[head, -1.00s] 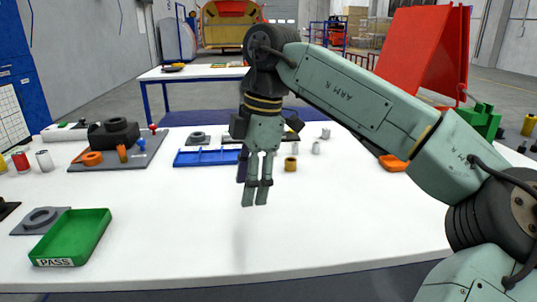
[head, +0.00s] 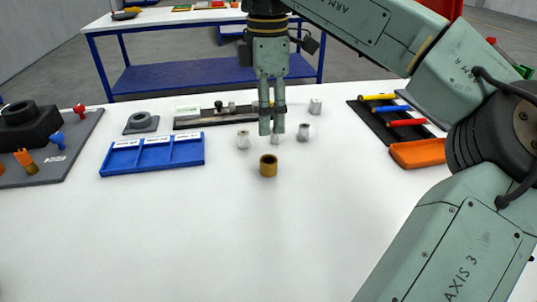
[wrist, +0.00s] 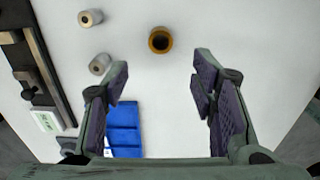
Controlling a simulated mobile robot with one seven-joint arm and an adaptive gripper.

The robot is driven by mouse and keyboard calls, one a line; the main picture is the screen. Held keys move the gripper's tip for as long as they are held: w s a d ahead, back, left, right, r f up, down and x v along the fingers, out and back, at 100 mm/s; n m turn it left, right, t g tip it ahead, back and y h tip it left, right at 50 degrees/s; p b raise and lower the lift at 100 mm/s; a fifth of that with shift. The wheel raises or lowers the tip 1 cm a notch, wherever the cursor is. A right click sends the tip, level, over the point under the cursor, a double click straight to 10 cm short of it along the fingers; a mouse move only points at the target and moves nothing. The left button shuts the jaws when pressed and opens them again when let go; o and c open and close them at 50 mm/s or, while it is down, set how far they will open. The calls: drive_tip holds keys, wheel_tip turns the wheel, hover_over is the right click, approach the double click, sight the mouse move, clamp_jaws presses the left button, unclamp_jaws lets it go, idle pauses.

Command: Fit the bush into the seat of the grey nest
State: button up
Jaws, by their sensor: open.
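The bush, a short brass-coloured ring (head: 268,166), stands upright on the white table in the head view. It also shows in the wrist view (wrist: 160,40), with its bore facing up. My gripper (head: 272,130) points down above the table, its tips just above the bush in the head picture. In the wrist view my gripper (wrist: 161,66) is open and empty, and the bush lies beyond the gap between the fingertips. A grey square block with a round ring-shaped seat (head: 141,124), probably the grey nest, sits at the back left. Its seat looks empty.
Several small grey cylinders (head: 304,132) stand close around my gripper. A blue tray with compartments (head: 152,154) is left of the bush, and a dark rail fixture (head: 215,118) lies behind. A tool tray (head: 385,122) is at right. The table's front is clear.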

hover_over(269, 166)
drive_tip(key=w, duration=0.1)
wheel_tip(269, 166, down, 5)
drive_tip(key=shift+w+f+p, duration=0.2)
drive_tip(key=shift+f+p, duration=0.25)
drive_tip(key=shift+f, duration=0.85)
drive_tip(key=shift+w+f+p, duration=0.15)
drive_tip(key=shift+f+p, duration=0.25)
drive_tip(key=shift+f, duration=0.9)
drive_tip(key=shift+c, duration=0.3)
clamp_jaws()
